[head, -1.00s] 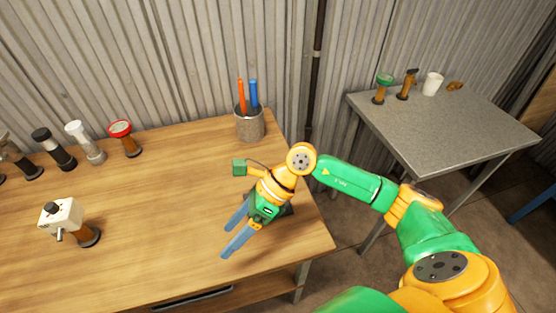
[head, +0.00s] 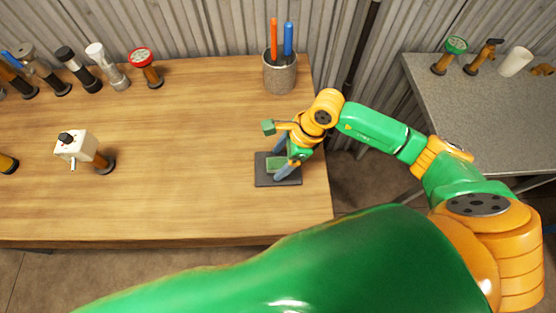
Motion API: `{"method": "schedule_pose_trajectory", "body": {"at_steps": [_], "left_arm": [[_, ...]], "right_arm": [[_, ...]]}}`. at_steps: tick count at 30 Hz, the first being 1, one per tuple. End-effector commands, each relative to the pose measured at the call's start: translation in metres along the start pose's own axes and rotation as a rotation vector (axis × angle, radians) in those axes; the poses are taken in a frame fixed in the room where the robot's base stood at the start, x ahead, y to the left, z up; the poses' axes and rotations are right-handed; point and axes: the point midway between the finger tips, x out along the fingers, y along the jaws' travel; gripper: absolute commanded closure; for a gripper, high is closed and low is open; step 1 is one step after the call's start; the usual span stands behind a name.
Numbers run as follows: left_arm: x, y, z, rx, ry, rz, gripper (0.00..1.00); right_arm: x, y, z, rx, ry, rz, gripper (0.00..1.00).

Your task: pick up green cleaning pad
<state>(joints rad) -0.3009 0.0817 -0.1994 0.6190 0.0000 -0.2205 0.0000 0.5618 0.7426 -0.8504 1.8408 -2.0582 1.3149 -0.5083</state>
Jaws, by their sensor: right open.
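The green cleaning pad (head: 274,163) lies on a dark flat tray (head: 262,180) near the right end of the wooden table. My right gripper (head: 281,158) is open above the tray, pointing down. Its two blue-grey fingers are apart, one toward the back of the pad and one toward the front right. The fingers and wrist hide part of the pad and tray. I cannot tell whether the fingers touch the pad. My left gripper is not in view.
A grey cup (head: 279,76) with an orange and a blue stick stands behind the gripper. A white-topped device (head: 76,147) stands at left. Several fittings, including a red-topped one (head: 145,66), line the back. The grey table (head: 480,110) is at right. The wooden table's middle is clear.

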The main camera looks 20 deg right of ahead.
Motion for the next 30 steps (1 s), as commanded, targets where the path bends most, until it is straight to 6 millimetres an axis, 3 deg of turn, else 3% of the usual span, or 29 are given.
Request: {"method": "schedule_pose_trajectory", "body": {"at_steps": [3,4,12,23,27,30], "left_arm": [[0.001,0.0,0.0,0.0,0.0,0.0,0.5],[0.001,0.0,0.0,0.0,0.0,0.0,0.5],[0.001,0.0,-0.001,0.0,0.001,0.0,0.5],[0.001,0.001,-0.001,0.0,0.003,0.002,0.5],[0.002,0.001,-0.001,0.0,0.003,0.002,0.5],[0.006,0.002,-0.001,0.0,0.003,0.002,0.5]], "right_arm": [[0.0,0.0,0.0,0.0,0.0,0.0,0.2],[0.0,0.0,0.0,0.0,0.0,0.0,0.25],[0.0,0.0,0.0,0.001,0.0,0.0,0.98],[-0.007,-0.001,0.002,0.001,0.0,-0.001,1.0],[-0.029,-0.001,0.012,-0.003,-0.001,-0.004,1.0],[-0.046,0.017,0.031,-0.011,-0.005,-0.004,1.0]]}}
